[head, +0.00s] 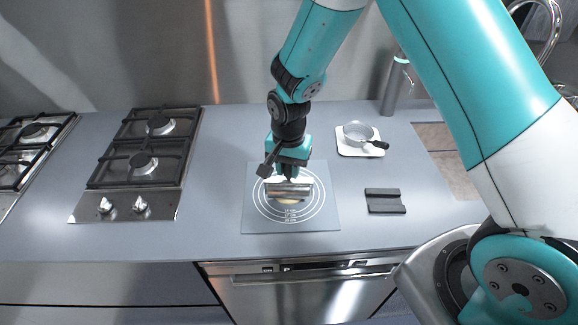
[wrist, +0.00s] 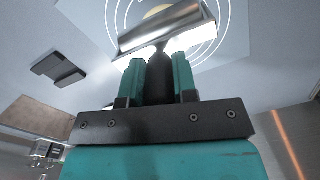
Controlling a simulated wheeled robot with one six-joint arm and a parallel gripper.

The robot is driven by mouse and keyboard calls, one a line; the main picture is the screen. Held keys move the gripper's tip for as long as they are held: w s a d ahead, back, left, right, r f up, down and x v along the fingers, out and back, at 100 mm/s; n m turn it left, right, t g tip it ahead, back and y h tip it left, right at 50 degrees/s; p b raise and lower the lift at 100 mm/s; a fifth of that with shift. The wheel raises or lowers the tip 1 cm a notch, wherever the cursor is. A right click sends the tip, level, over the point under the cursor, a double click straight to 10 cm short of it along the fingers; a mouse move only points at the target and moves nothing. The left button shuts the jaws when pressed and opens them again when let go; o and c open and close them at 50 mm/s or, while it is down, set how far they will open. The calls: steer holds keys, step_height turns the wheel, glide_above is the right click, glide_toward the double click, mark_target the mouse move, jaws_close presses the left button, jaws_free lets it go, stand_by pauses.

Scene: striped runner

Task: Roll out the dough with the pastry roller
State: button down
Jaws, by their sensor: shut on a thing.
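My gripper (head: 290,173) is shut on the black handle of the pastry roller; in the wrist view the handle (wrist: 159,75) stands between the two teal fingers. The roller's shiny metal cylinder (head: 289,189) lies crosswise above the middle of the pastry mat; it also shows in the wrist view (wrist: 165,27). The dough (head: 289,203) is a small pale patch at the centre of the mat's rings, partly hidden by the roller. Its edge shows in the wrist view (wrist: 158,11). I cannot tell whether the roller touches the dough. The grey mat (head: 258,222) lies flat on the counter.
A dark grooved rest (head: 385,201) lies right of the mat. A small pan (head: 358,134) stands on a white board (head: 345,149) behind it. A gas hob (head: 150,150) is at the left. The counter between hob and mat is clear.

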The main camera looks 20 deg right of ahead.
steer(key=shift+w, duration=0.15)
steer(key=shift+w+d, duration=0.3)
steer(key=shift+w, duration=0.3)
steer(key=shift+w+d, duration=0.25)
steer(key=shift+w, duration=0.3)
steer(key=shift+w, duration=0.1)
steer(key=shift+w+d+f, duration=0.1)
steer(key=shift+w+d, duration=0.2)
steer(key=shift+w, duration=0.3)
steer(key=shift+w+d+f, duration=0.1)
steer(key=shift+w+d, duration=0.15)
steer(key=shift+w, duration=0.3)
steer(key=shift+s, duration=0.1)
steer(key=shift+s+a+r, duration=0.1)
steer(key=shift+s+a, duration=0.2)
steer(key=shift+s, duration=0.3)
steer(key=shift+s+a, duration=0.25)
steer(key=shift+s, duration=0.35)
